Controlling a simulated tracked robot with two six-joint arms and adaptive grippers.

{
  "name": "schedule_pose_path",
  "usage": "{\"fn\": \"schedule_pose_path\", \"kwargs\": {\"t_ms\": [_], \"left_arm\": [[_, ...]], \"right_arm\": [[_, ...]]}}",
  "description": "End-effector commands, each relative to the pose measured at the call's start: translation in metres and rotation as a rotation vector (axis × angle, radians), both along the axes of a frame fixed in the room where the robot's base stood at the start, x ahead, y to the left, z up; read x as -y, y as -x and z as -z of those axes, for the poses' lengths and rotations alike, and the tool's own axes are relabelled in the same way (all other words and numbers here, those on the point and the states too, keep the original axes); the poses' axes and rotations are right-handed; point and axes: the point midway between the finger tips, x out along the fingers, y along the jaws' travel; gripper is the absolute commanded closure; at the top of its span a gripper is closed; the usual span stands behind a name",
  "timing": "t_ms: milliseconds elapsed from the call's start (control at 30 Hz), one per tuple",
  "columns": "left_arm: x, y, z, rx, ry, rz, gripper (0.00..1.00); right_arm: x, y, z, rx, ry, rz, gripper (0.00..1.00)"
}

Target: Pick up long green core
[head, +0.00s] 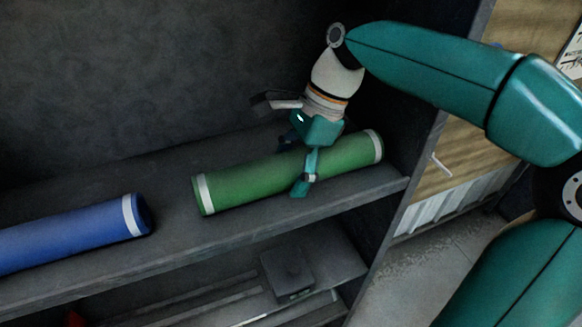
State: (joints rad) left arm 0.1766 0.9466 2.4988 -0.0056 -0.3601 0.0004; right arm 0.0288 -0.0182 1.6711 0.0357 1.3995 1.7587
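The long green core (255,183), a roll with a white band near each end, lies on the dark shelf, slanting up to the right. My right gripper (298,168) reaches down over its middle-right part from above. One teal finger hangs across the front of the core, and part of another dark finger shows behind its top edge. I cannot tell whether the fingers press on the core or stand slightly apart from it. The back finger's tip is hidden by the core. My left gripper is not in view.
A blue core (75,236) with a white end band lies on the same shelf (180,250) at the left, apart from the green one. A dark side panel (425,140) closes the shelf at right. A small dark box (287,272) sits on the level below.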

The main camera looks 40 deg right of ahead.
Motion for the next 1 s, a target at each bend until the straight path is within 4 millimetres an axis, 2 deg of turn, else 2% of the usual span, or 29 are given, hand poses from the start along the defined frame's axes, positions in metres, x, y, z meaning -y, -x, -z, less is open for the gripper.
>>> {"fn": "schedule_pose_path", "kwargs": {"t_ms": [33, 300, 333, 767, 1000], "left_arm": [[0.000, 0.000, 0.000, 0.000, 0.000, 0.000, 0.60], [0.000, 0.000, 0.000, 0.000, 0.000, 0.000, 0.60], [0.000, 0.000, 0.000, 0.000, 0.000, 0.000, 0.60], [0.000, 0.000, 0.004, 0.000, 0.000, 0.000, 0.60], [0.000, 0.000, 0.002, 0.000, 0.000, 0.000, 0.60]], "right_arm": [[0.000, 0.000, 0.000, 0.000, 0.000, 0.000, 0.43], [0.000, 0.000, 0.000, 0.000, 0.000, 0.001, 0.88], [0.000, 0.000, -0.001, 0.002, -0.001, 0.001, 0.91], [-0.001, 0.002, -0.006, 0.003, 0.000, 0.000, 0.92], [-0.001, 0.003, -0.036, 0.007, 0.000, 0.000, 0.92]]}}
